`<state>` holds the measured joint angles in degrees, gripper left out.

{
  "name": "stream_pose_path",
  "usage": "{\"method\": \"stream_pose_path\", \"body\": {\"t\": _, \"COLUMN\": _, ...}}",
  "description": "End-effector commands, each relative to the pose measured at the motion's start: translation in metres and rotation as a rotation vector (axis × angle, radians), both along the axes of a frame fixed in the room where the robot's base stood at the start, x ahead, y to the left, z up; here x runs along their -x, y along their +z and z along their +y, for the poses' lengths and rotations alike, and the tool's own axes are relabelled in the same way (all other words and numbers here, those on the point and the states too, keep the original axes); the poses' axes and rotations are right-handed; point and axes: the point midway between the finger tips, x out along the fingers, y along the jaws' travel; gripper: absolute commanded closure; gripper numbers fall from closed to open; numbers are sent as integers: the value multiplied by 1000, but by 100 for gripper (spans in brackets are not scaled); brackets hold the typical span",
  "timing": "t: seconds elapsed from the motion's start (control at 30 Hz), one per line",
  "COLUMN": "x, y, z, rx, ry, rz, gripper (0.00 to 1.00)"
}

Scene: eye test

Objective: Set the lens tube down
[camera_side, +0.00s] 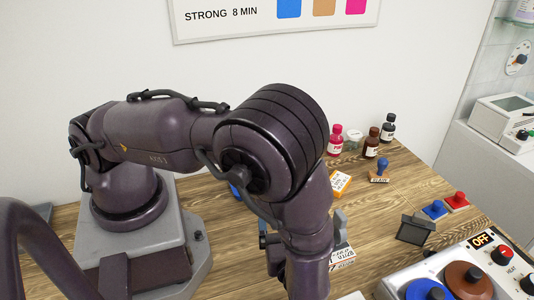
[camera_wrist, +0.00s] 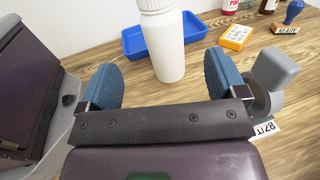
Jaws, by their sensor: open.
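I see nothing that I can surely name as the lens tube. My gripper (camera_wrist: 160,64) shows in the wrist view with its two blue fingers wide apart. A white bottle (camera_wrist: 164,48) with a white cap stands upright beyond and between the fingers; whether it is inside their reach I cannot tell. A grey piece with a ring-shaped part (camera_wrist: 275,70) is just right of the right finger, and a grey part also shows beside my arm in the side view (camera_side: 341,222). My arm hides most of the gripper and the bottle in the side view.
A blue tray (camera_wrist: 197,28) lies behind the bottle. An orange-and-white box (camera_side: 341,182), a blue-handled stamp (camera_side: 382,168) and several small bottles stand further back. A red button (camera_side: 457,201), a blue button (camera_side: 434,209) and a heater panel (camera_side: 515,262) are at right. Bare wood (camera_side: 385,215) lies between.

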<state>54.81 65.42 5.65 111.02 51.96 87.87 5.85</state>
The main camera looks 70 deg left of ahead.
Motion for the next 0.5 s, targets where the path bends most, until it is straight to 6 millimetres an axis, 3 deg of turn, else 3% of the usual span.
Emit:
{"method": "stream_pose_path", "body": {"t": 0.17, "x": -3, "y": 25, "z": 8, "rx": 141, "ry": 132, "rz": -55, "gripper": 10}}
{"method": "stream_pose_path", "body": {"t": 0.5, "x": 6, "y": 115, "z": 44, "rx": 737, "ry": 632, "rz": -364, "gripper": 10}}
